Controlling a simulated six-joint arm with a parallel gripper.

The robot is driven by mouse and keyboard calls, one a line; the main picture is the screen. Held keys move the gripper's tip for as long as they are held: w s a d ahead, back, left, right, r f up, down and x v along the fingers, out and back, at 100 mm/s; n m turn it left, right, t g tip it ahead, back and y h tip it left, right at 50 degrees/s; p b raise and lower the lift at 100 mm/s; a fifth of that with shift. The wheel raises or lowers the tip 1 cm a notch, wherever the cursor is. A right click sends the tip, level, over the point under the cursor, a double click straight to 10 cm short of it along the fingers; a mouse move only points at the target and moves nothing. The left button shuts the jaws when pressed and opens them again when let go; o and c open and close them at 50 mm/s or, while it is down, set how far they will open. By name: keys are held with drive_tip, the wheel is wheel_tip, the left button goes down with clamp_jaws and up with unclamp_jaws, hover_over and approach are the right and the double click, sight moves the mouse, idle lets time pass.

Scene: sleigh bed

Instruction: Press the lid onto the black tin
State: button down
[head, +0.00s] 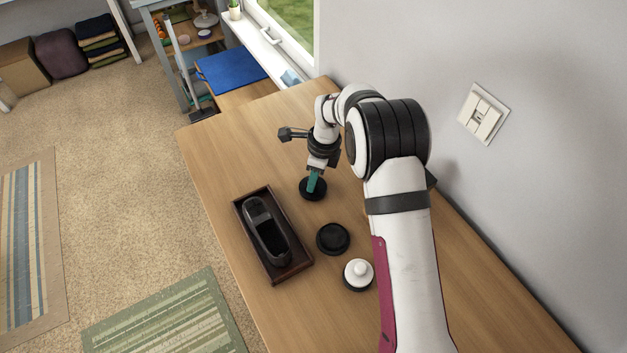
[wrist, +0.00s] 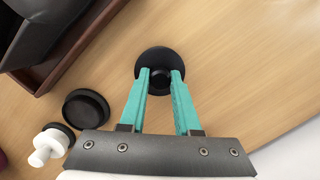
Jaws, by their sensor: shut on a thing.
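My gripper (wrist: 160,76) is shut on the small central knob of a round black lid (wrist: 153,56), with a teal finger on each side. The lid is level, at or close to the tabletop; I cannot tell whether it touches. In the head view the lid (head: 312,194) shows under my gripper (head: 313,186), behind the tray's right side. A round black tin (head: 333,239), with a raised rim and dark inside, stands on the table nearer the camera. It shows left of my fingers in the wrist view (wrist: 86,109), apart from the lid.
A white-knobbed round piece with a black base (head: 358,272) stands beside the tin. A dark wooden tray (head: 290,271) holds a black shoe-like object (head: 262,226). The wall is close on the right. The wooden table (head: 222,140) is clear at its far end.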

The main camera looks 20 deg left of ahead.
sight(319, 187)
drive_tip(key=r, duration=0.2)
drive_tip(key=d+r, duration=0.1)
drive_tip(key=r, duration=0.1)
drive_tip(key=shift+d+r, duration=0.15)
drive_tip(key=shift+d, duration=0.05)
drive_tip(key=d+r, duration=0.6)
drive_tip(key=d, duration=0.4)
drive_tip(key=s+a+f, duration=0.1)
drive_tip(key=s+a, duration=0.2)
drive_tip(key=s, duration=0.9)
drive_tip(key=shift+a+f, duration=0.2)
drive_tip(key=shift+f, duration=0.1)
drive_tip(key=shift+f, duration=2.9)
drive_tip(key=shift+f, duration=0.95)
drive_tip(key=c, duration=0.5)
unclamp_jaws()
drive_tip(key=shift+c, duration=0.2)
